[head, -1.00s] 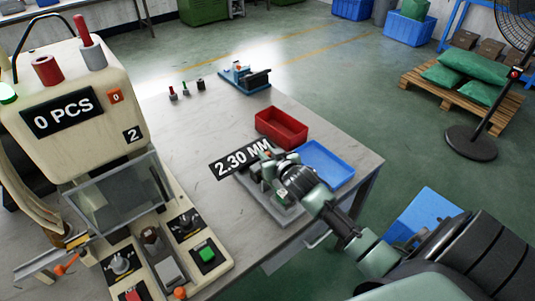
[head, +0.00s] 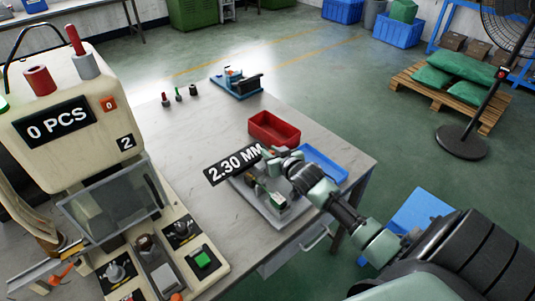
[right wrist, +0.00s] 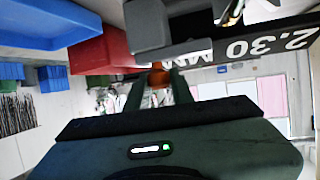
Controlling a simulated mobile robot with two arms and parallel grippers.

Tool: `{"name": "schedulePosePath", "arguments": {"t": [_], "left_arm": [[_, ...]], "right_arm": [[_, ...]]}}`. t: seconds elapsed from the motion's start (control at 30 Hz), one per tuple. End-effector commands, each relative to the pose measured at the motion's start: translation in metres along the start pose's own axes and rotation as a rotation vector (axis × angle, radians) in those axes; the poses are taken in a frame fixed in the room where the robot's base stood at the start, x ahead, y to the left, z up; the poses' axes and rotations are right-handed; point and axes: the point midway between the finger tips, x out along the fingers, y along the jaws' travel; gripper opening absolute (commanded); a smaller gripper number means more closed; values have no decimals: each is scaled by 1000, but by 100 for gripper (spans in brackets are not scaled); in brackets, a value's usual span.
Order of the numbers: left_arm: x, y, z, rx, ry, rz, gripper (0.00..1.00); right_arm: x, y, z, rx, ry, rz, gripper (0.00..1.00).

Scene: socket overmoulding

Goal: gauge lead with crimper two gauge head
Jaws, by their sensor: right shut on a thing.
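The crimper marked 2 (head: 45,85) stands at the left with a "0 PCS" sign and a clear guard at its front. A gauge (head: 265,198) sits on a grey plate on the bench under a black "2.30 MM" sign (head: 233,164). My right gripper (head: 285,163) is at the gauge. In the right wrist view its fingers (right wrist: 157,92) are shut on a small orange piece (right wrist: 158,74), just below a grey block of the gauge (right wrist: 148,25). I cannot tell whether the piece touches the block. No lead shows clearly. My left gripper is not in view.
A red bin (head: 274,128) and a blue tray (head: 335,166) stand close beside the gauge. A blue fixture (head: 237,85) and several small upright pieces (head: 179,93) are at the bench's far end. The bench middle is clear.

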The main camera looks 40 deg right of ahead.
Motion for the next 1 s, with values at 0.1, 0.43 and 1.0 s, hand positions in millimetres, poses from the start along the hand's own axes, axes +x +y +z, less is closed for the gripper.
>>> {"name": "schedulePosePath", "arguments": {"t": [0.1, 0.43, 1.0], "left_arm": [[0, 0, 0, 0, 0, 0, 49], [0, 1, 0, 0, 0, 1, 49], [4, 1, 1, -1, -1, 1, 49]], "right_arm": [[0, 4, -2, -3, 1, 7, 37], [0, 2, -1, -2, 2, 4, 45], [-74, 4, 0, -2, 0, 6, 45]]}}
